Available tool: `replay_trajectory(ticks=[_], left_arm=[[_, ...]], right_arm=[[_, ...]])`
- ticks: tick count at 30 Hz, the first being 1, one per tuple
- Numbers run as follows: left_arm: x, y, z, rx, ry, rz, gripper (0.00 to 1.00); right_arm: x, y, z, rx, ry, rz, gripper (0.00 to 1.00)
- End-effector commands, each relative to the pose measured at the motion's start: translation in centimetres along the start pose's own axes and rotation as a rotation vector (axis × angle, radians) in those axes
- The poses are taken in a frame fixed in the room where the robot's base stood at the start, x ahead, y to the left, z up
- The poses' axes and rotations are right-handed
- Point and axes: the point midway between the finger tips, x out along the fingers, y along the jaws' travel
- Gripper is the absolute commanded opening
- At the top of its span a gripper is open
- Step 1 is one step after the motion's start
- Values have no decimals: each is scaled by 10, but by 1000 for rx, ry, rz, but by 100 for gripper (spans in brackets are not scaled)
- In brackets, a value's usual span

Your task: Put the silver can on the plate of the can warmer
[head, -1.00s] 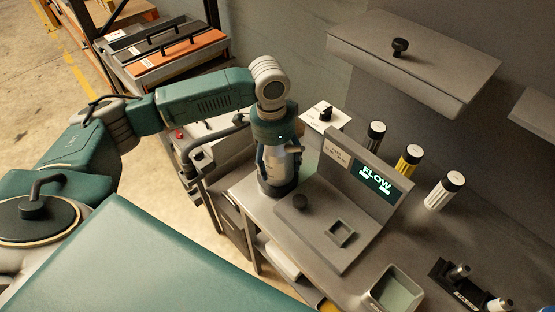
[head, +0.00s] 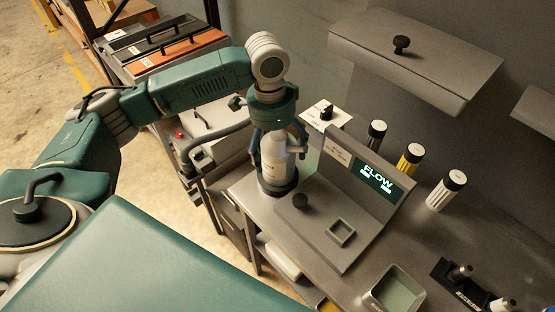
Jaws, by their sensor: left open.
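The silver can (head: 274,160) stands upright at the left end of the workbench. Its foot is in or on a dark round base (head: 278,191), which looks like the can warmer; its plate surface is hidden under the can. My left gripper (head: 279,146) is above the can and open, its fingers on either side of the can's upper part. The can's top is partly hidden by the gripper. I cannot tell whether a finger touches the can.
A square bin (head: 394,291) is at the front right. A wall box (head: 418,57) overhangs the bench.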

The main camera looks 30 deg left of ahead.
Motion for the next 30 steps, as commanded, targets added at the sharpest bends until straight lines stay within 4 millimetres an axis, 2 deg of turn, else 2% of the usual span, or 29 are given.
replay_trajectory(ticks=[6,12,30], left_arm=[[-45,0,-1,0,3,-2,89],[-69,0,0,-1,1,0,89],[-74,0,0,-1,-1,1,89]], right_arm=[[10,-3,1,0,0,-3,88],[13,-3,1,-1,1,-3,88],[12,0,1,-2,0,0,88]])
